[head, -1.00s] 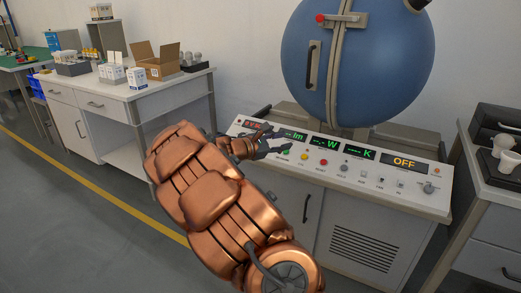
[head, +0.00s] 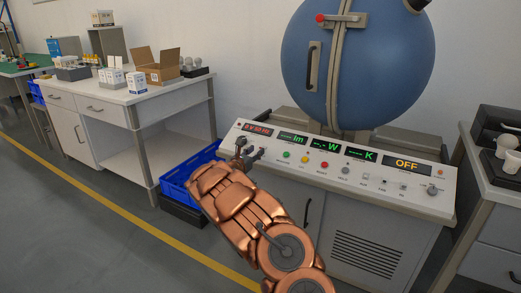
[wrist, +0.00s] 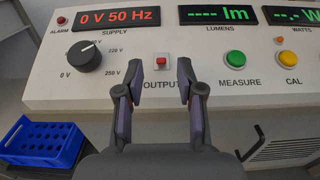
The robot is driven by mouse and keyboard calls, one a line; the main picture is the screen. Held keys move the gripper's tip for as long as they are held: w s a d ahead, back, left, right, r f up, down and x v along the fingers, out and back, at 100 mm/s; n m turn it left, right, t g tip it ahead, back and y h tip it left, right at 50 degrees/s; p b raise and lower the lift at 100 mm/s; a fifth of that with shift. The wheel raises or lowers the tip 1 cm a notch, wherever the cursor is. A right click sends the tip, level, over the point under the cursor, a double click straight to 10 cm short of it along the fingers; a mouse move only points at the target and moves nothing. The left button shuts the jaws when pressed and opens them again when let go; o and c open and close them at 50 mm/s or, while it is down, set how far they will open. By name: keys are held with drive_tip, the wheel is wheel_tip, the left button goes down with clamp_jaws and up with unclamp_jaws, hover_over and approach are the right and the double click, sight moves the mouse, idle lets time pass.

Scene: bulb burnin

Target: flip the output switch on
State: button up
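The output switch (wrist: 161,62) is a small red rocker above the label OUTPUT on the sloped control panel (wrist: 215,88). In the wrist view it shows between and beyond my two fingertips. My gripper (wrist: 164,92) is open and empty, its fingers on either side of the OUTPUT label. In the head view my gripper (head: 247,152) is at the panel's left end and hides the switch. The supply display (wrist: 119,18) reads 0 V 50 Hz. I cannot tell whether the fingers touch the panel.
A black voltage knob (wrist: 83,57) is left of the switch. A green MEASURE button (wrist: 234,58) and yellow CAL button (wrist: 290,57) are to the right. A blue crate (head: 178,182) stands low to the left. The blue sphere (head: 385,65) rises behind the panel.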

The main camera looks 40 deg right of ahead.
drive_tip(key=shift+x, duration=2.1)
drive_tip(key=shift+c, duration=0.3)
clamp_jaws()
